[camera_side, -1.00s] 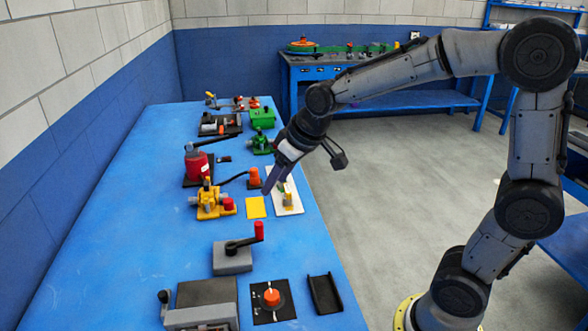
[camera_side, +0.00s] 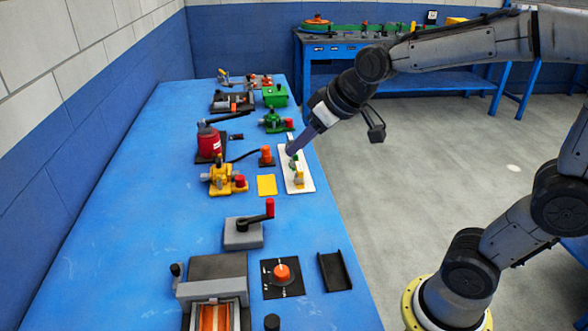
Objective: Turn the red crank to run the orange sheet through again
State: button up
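The red crank (camera_side: 269,208) is an upright red handle on a black arm, fixed to a grey box (camera_side: 243,233) near the middle of the blue table. Something orange, perhaps the orange sheet (camera_side: 214,318), shows inside a grey frame at the bottom edge, where the picture cuts it off. My gripper (camera_side: 291,152) points down and left over the upper part of a white board, well behind the crank and apart from it. Its fingers are seen edge-on, so I cannot tell whether they are open or shut. I see nothing clearly held.
The white board (camera_side: 299,185) carries small green and yellow parts. A yellow square (camera_side: 267,186), a yellow device (camera_side: 222,178) and a red cylinder (camera_side: 209,145) stand nearby. An orange knob (camera_side: 282,272) and a black tray (camera_side: 335,271) lie in front. The table's left side is clear.

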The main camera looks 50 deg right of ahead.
jog(key=w+r+t, duration=0.1)
jog(key=w+a+r+m+t, duration=0.1)
jog(key=w, duration=0.1)
jog(key=w+r+m+t, duration=0.1)
jog(key=r, duration=0.1)
jog(key=shift+w+a+y, duration=0.25)
jog(key=shift+w+y, duration=0.05)
jog(key=shift+y, duration=0.1)
grip_shut()
jog(key=w+d+r+m+t+h, duration=0.2)
jog(key=w+d+m+t+h, duration=0.15)
jog(key=w+m, duration=0.55)
jog(key=s+a+f+m+g+h, duration=0.1)
jog(key=s+a+f+m+g, duration=0.25)
jog(key=f, duration=0.35)
jog(key=s+a+f+m+g+h, duration=0.1)
jog(key=s+a+f+m+g, duration=0.15)
jog(key=s+f, duration=0.3)
jog(key=s+a+f+m+g+h, duration=0.2)
jog(key=s+f+m+g, duration=0.2)
jog(key=f, duration=0.3)
jog(key=w+d+f, duration=0.6)
jog(key=w+f, duration=0.1)
jog(key=f, duration=0.1)
jog(key=shift+w+d, duration=0.3)
